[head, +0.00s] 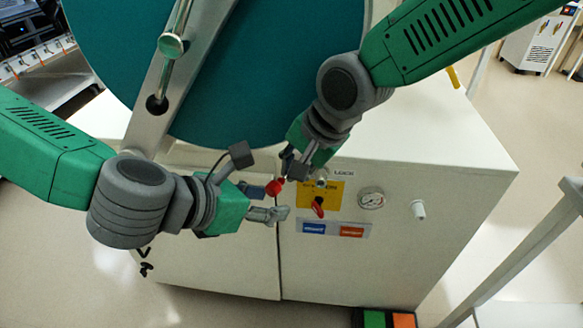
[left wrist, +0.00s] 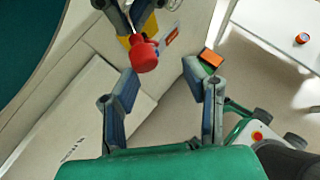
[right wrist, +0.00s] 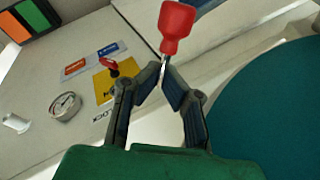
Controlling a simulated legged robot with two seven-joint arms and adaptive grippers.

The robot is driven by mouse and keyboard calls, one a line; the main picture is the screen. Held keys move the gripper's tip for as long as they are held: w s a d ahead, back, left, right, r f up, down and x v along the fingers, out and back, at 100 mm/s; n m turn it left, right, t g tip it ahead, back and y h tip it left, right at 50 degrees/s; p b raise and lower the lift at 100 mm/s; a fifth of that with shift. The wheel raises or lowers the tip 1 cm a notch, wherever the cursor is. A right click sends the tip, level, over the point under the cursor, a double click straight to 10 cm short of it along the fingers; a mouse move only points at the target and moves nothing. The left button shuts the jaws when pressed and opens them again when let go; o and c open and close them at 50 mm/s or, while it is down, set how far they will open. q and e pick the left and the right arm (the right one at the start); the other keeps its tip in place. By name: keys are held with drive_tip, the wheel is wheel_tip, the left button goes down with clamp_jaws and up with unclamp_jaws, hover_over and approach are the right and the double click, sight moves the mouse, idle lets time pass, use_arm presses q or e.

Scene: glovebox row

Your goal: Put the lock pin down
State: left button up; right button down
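The lock pin has a red head (head: 274,187) and a thin metal shaft. My right gripper (head: 292,165) is shut on the shaft. The pin (right wrist: 176,28) shows between the right fingertips in the right wrist view, its head pointing away from the palm. My left gripper (head: 268,202) is open and empty, close to the red head. In the left wrist view, the head (left wrist: 145,56) lies near the gap between the spread left fingertips (left wrist: 160,76), not held by them. The pin is held in the air before the cabinet front.
The white cabinet (head: 440,150) carries a yellow plate (head: 336,187) with a red handle (head: 317,207), a gauge (head: 371,198) and a white knob (head: 418,210). A large teal disc with a metal bar (head: 160,105) stands behind. A grey rail is at right.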

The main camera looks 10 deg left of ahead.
use_arm(q)
drive_tip(key=s+a+f+m+g+y, duration=0.2)
drive_tip(key=s+f+m, duration=0.45)
drive_tip(key=f, duration=0.35)
drive_tip(key=s+a+f+m+g+y, duration=0.1)
drive_tip(key=s+a+f+m+g, duration=0.2)
drive_tip(key=s+f+m, duration=0.45)
drive_tip(key=s+a+f+m+g+y, duration=0.1)
drive_tip(key=s+a+f+m+y, duration=0.1)
drive_tip(key=a+f+m, duration=0.3)
drive_tip(key=s+a+f+m+g+y, duration=0.1)
drive_tip(key=s+a+f+m+y, duration=0.1)
drive_tip(key=a+f+m, duration=0.3)
drive_tip(key=s+a+m, duration=0.1)
drive_tip(key=a+m, duration=0.3)
drive_tip(key=shift+s+a, duration=0.25)
drive_tip(key=shift+s, duration=0.1)
